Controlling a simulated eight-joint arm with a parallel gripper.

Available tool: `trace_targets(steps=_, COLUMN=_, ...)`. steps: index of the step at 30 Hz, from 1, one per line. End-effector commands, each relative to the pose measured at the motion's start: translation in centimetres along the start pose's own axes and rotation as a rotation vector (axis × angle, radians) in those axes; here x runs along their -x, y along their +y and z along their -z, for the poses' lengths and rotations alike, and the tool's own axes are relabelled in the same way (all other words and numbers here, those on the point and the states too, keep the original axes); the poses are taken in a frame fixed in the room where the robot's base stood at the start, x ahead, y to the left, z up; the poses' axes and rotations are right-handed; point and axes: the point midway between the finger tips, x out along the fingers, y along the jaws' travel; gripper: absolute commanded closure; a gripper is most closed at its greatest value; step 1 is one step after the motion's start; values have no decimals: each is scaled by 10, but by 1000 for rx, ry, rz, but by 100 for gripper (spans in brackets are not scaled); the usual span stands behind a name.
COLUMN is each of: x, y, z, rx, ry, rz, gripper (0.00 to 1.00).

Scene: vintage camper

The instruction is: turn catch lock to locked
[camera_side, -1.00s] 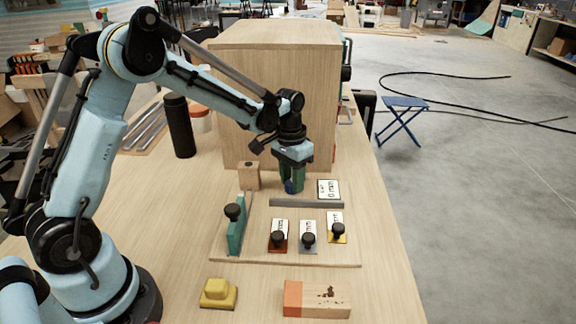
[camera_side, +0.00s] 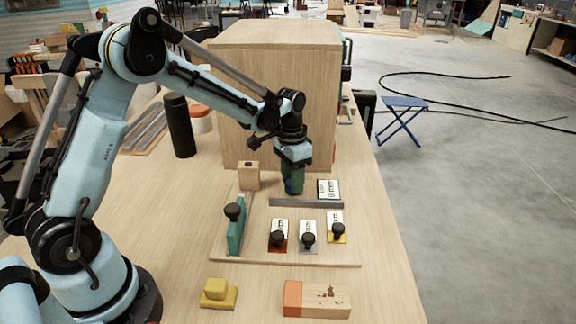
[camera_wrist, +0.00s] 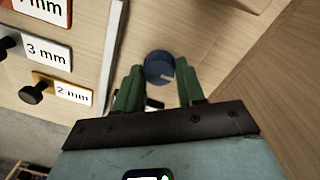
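A round blue knob (camera_wrist: 159,67), which I take to be the catch lock, lies between the green fingers of my gripper (camera_wrist: 158,80) in the wrist view. The fingers stand on either side of it, close to its rim; I cannot tell whether they touch it. In the side view my gripper (camera_side: 293,183) points down at the board behind the grey bar, and only a little blue shows at its tips. A small white mark shows beside the knob in the wrist view. The lock's setting cannot be read.
The grey bar (camera_side: 306,203) and a white label plate (camera_side: 328,189) are close by. A wooden block (camera_side: 249,177) stands left, a large wooden box (camera_side: 262,90) behind.

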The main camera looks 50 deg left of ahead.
Motion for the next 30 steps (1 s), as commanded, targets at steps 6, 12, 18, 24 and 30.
trace_targets(steps=6, x=0, y=0, z=0, rx=1, ry=0, rz=0, gripper=38)
trace_targets(steps=12, x=0, y=0, z=0, rx=1, ry=0, rz=0, gripper=38)
trace_targets(steps=18, x=15, y=0, z=0, rx=2, ry=0, rz=0, gripper=38)
trace_targets(steps=24, x=52, y=0, z=-1, rx=2, ry=0, rz=0, gripper=38)
trace_targets(steps=30, x=89, y=0, z=0, rx=2, ry=0, rz=0, gripper=38)
